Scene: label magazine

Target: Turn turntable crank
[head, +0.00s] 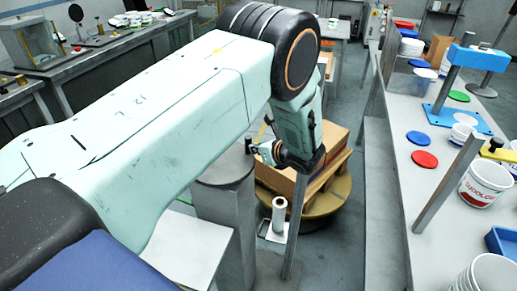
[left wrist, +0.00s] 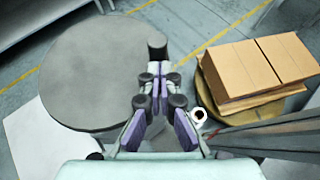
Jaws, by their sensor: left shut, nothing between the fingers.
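The crank is a grey round disc (left wrist: 95,75) with a short dark upright handle (left wrist: 157,44) at its rim. In the head view the disc tops a grey pedestal (head: 222,200), and the dark handle (head: 248,145) shows at its far right edge. My left gripper (left wrist: 159,68) is shut and empty, its fingertips close to the handle; I cannot tell whether they touch. In the head view the left gripper (head: 256,150) reaches the handle from the right. The turntable (head: 335,197) is a round yellowish platform bearing a pallet and brown boxes (head: 330,140). My right gripper is not in view.
A white film roll (head: 279,214) stands beside the turntable. A slanted grey post (head: 295,225) rises near it. On the right, a long grey bench (head: 392,180) holds tubs, coloured lids and a blue press (head: 450,115). Open floor lies beyond the turntable.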

